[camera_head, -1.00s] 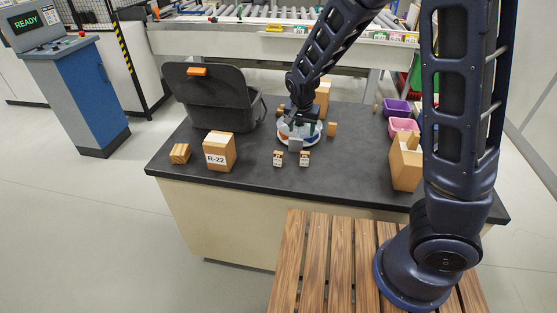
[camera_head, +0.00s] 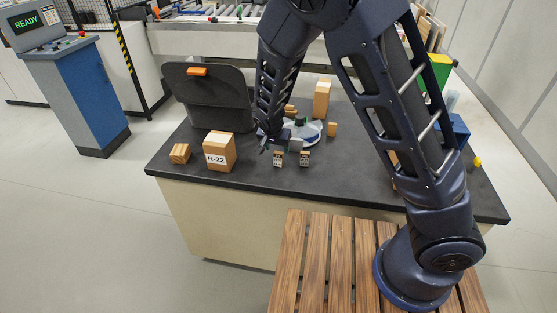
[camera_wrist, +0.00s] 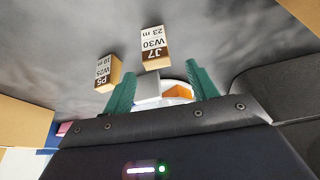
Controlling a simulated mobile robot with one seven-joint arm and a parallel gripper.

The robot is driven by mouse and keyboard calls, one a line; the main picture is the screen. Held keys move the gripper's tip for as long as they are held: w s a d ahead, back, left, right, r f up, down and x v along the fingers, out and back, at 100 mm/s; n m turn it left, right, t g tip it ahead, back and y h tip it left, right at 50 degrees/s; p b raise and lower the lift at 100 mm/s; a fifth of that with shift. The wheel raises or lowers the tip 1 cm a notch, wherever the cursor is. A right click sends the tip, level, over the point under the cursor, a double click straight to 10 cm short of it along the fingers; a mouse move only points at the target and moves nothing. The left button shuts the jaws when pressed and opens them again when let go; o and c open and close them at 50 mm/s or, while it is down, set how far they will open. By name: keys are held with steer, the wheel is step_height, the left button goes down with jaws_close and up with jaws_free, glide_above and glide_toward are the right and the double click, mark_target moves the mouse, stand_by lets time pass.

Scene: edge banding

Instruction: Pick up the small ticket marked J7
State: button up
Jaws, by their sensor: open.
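Two small wooden tickets with white labels stand on the dark tabletop (camera_head: 340,178). The J7 ticket (camera_wrist: 154,46) shows upside down in the wrist view, with "W30" and "23 m" on its label. In the head view it is the left ticket (camera_head: 278,158) of the pair. The other ticket (camera_wrist: 104,75), which seems to read P5, stands beside it, on the right in the head view (camera_head: 304,158). My gripper (camera_head: 272,146) is close to the J7 ticket. Its green fingers (camera_wrist: 162,86) are apart and empty, with J7 beyond the fingertips.

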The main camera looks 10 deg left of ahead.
mark_target(279, 153)
steer(key=shift+s+x, duration=0.1)
steer(key=shift+x, duration=1.45)
steer(key=shift+s+x, duration=0.15)
steer(key=shift+x, duration=1.45)
steer(key=shift+d+f, duration=0.1)
steer(key=c, duration=1)
steer(key=shift+c, duration=0.2)
